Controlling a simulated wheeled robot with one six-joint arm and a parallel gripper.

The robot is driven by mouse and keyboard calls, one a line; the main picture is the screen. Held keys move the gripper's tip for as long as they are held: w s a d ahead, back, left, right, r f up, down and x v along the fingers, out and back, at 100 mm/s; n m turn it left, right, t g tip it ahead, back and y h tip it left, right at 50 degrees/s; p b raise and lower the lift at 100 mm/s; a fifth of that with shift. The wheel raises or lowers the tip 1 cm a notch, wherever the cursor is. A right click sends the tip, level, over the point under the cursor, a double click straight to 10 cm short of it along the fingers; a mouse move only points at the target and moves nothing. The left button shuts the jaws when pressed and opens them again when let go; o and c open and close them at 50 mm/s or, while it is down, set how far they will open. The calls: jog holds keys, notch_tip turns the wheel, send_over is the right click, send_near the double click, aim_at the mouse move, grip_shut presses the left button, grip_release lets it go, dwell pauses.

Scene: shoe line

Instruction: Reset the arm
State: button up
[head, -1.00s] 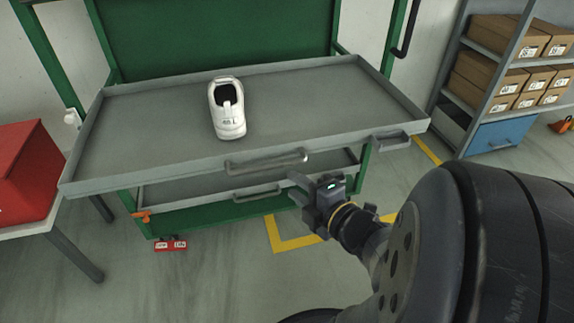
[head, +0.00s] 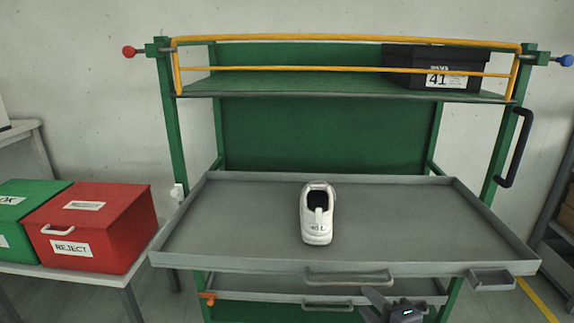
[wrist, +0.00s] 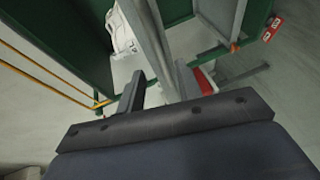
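My gripper (head: 372,306) shows at the bottom edge of the head view, in front of the cart's grey tray (head: 420,215) and low beside its front handle. In the wrist view its two dark fingers (wrist: 158,88) stand apart with nothing between them. The shoe also shows in the wrist view (wrist: 122,38). Most of my arm is out of the head view.
The green cart has an upper shelf (head: 300,84) with a yellow rail and a black box (head: 460,60) marked 41. A red REJECT box (head: 100,225) and a green box (head: 25,195) stand on a side table at left. The tray around the shoe is bare.

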aim_at(350, 284)
jog(key=shift+b+x, duration=1.05)
jog(key=shift+x, duration=2.85)
jog(key=shift+f, duration=0.15)
